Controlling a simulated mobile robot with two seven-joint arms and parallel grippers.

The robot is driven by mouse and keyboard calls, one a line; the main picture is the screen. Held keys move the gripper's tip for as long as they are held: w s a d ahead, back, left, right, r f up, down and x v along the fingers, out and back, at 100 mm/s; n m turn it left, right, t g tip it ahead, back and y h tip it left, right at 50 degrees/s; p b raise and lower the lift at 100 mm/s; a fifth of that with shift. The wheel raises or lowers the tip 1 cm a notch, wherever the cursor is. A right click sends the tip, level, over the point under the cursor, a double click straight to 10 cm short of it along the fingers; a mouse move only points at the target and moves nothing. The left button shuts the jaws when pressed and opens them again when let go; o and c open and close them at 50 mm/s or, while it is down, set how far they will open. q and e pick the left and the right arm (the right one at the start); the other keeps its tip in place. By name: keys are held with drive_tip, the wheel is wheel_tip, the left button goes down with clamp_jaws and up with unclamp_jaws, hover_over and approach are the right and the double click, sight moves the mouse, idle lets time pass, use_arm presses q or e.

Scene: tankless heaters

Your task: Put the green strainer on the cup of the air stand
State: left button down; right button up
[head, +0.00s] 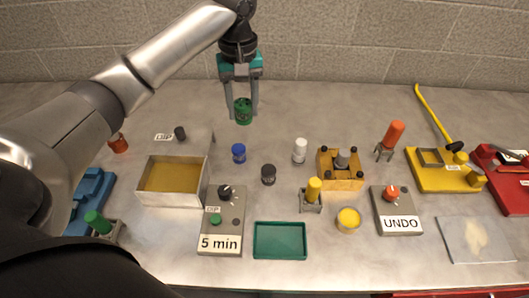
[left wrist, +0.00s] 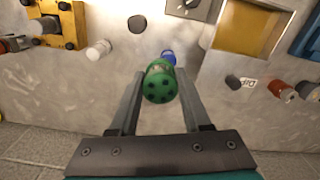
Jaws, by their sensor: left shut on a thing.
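The green strainer (head: 243,111) is a small green cylinder with dark holes in its end; it also shows in the left wrist view (left wrist: 160,83). My left gripper (head: 240,114) is shut on it, one finger on each side, at the back of the table. No label marks the air stand. A yellow-orange block (head: 341,172) with black corner knobs and a grey round piece in its middle stands right of centre. I cannot tell whether this is the air stand. My right gripper is not in view.
A blue jar (head: 238,153), a black jar (head: 268,174) and a white jar (head: 300,150) stand in front of the gripper. An open box (head: 172,199), a timer (head: 221,226) and a green tray (head: 280,240) are nearer. The back strip is mostly clear before the wall.

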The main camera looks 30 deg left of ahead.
use_arm(q)
wheel_tip(320, 180, down, 13)
drive_tip(key=shift+s+a+b, duration=0.1)
drive_tip(key=shift+s+b, duration=0.05)
drive_tip(key=shift+b, duration=0.95)
drive_tip(key=shift+f, duration=0.9)
wheel_tip(320, 180, down, 4)
drive_tip(key=shift+r+b, duration=0.2)
drive_tip(key=shift+b, duration=0.35)
drive_tip(key=shift+c, duration=1.8)
unclamp_jaws()
